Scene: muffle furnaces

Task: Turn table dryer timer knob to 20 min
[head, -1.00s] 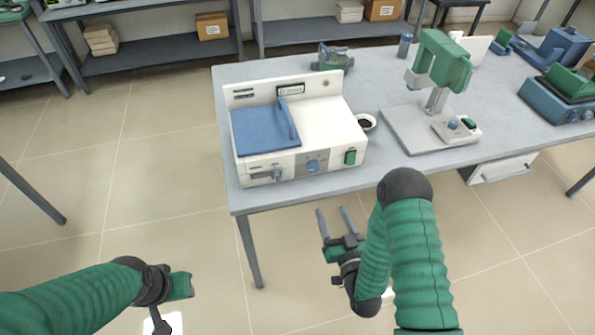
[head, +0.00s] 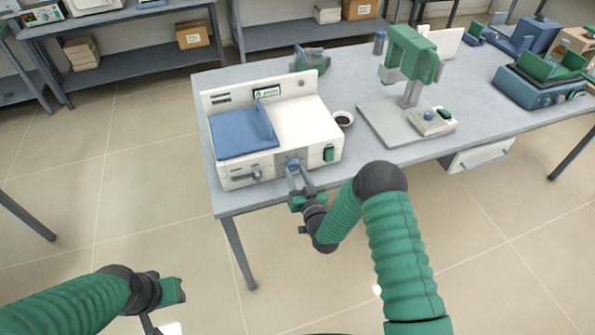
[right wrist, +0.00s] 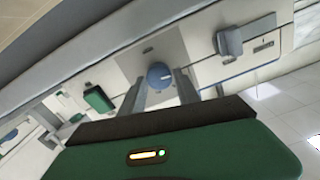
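The table dryer is the white machine (head: 305,125) with a blue lid at the table's front left edge. Its front panel carries a round blue knob (head: 292,163), taken as the timer knob. In the right wrist view the knob (right wrist: 160,75) has a small pale mark toward the right; the scale is too small to read. My right gripper (head: 297,172) is at the panel. It is open, with one fingertip on each side of the knob and gaps visible; contact cannot be told. My left gripper (head: 172,291) is low at left, away from the table, its fingers unclear.
A green rocker switch (head: 329,154) is right of the knob, and a grey lever (head: 246,174) is left of it. A small dark-filled bowl (head: 343,118) stands beside the machine. A green-headed stand (head: 412,55) is farther right. The floor before the table is clear.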

